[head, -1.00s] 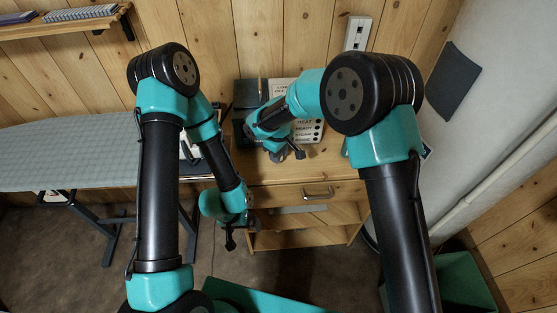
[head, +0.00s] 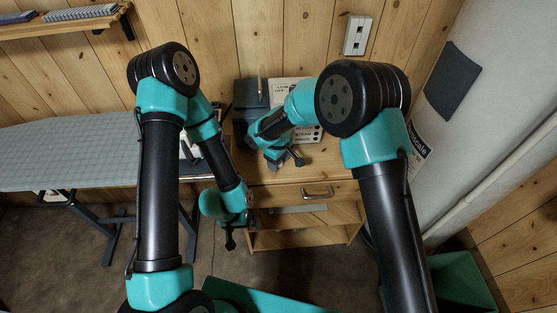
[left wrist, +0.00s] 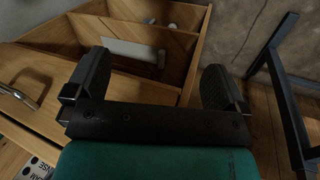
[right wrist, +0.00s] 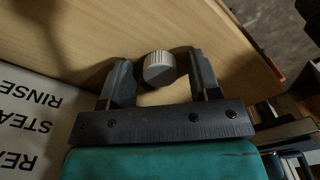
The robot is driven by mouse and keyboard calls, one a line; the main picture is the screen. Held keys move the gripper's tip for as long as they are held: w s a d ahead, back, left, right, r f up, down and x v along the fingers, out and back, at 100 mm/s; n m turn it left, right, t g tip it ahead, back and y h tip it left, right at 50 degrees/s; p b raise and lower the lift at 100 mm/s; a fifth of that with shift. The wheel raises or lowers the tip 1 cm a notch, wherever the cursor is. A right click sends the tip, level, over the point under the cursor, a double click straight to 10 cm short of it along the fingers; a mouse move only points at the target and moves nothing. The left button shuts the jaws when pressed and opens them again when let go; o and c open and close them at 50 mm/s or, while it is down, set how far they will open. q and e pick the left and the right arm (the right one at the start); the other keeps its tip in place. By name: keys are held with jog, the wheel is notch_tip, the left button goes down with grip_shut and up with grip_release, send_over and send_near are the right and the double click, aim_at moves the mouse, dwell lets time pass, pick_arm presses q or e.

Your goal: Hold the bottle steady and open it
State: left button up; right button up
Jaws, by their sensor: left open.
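The bottle shows as a white ribbed cap (right wrist: 159,68) in the right wrist view; its body is hidden below the cap. My right gripper (right wrist: 160,80) is open, with one finger on each side of the cap and a visible gap to both. In the head view my right gripper (head: 285,160) is low over the cabinet top, and I cannot make out the bottle there. My left gripper (head: 240,236) is open and empty in front of the cabinet; the left wrist view shows its fingers (left wrist: 155,85) wide apart.
The wooden cabinet (head: 282,195) has a drawer with a metal handle (head: 317,192) and open shelves. A white lettered panel (right wrist: 30,125) lies beside my right gripper. An ironing board (head: 60,155) stands at left. A teal bin (head: 465,285) stands at right.

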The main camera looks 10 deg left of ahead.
jog(key=shift+r, duration=0.15)
notch_tip(320, 180, up, 12)
dwell(0.7)
dwell(0.5)
